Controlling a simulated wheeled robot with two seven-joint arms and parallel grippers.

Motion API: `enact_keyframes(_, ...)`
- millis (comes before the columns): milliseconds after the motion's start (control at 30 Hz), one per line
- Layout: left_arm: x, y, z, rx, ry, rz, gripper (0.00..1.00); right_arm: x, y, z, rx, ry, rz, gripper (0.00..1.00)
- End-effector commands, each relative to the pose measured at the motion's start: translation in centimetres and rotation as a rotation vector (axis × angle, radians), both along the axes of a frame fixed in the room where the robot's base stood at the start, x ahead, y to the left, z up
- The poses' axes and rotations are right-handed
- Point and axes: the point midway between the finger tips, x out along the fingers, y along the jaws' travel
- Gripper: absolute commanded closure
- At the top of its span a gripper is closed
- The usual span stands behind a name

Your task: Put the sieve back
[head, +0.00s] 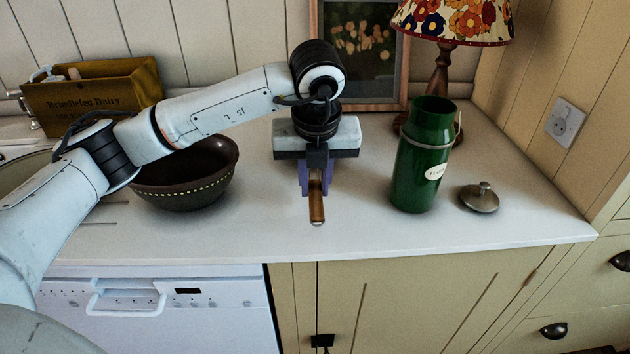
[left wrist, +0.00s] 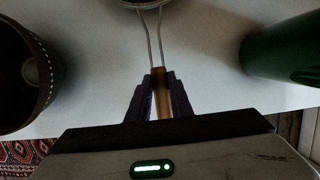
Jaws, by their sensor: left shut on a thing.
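In the left wrist view the sieve's handle (left wrist: 161,95) sits between the purple fingers (left wrist: 158,98). Two wires run from it to a metal rim cut off at the top edge. In the head view my arm and gripper hide the rest of the sieve. I cannot tell if the sieve touches the counter. My right gripper is out of view.
A dark brown bowl (head: 190,190) stands left of the gripper. A tall green canister (head: 418,175) stands to the right, its lid (head: 480,200) beside it. Behind are a wooden crate (head: 100,95), a lamp (head: 440,70) and a picture frame (head: 316,25).

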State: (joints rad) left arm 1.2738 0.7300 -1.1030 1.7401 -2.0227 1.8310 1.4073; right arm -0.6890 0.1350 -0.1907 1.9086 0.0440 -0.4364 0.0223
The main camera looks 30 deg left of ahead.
Motion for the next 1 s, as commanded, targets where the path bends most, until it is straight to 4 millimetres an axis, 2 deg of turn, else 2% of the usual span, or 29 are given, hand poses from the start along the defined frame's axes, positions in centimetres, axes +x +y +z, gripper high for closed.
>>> enact_keyframes(267,0.0,0.0,-0.7,0.000,-0.001,0.000,1.00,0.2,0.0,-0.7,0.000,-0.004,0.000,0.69)
enact_keyframes(300,0.0,0.0,-0.5,0.000,0.000,0.000,0.74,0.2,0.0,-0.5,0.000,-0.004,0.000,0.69)
enact_keyframes(367,0.0,0.0,-0.5,0.000,0.000,0.000,0.64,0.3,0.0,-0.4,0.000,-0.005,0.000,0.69)
enact_keyframes(400,0.0,0.0,-0.5,0.000,0.000,0.000,0.62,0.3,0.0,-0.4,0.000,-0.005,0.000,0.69)
enact_keyframes(767,0.0,0.0,0.2,0.000,0.000,0.000,0.62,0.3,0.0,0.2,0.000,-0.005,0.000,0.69)
enact_keyframes(867,-0.1,-0.2,1.2,-0.002,-0.005,-0.001,0.62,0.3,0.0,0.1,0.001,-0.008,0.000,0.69)
enact_keyframes(1000,-0.8,-0.7,4.1,-0.001,-0.007,-0.002,0.62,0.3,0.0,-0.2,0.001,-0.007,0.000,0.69)
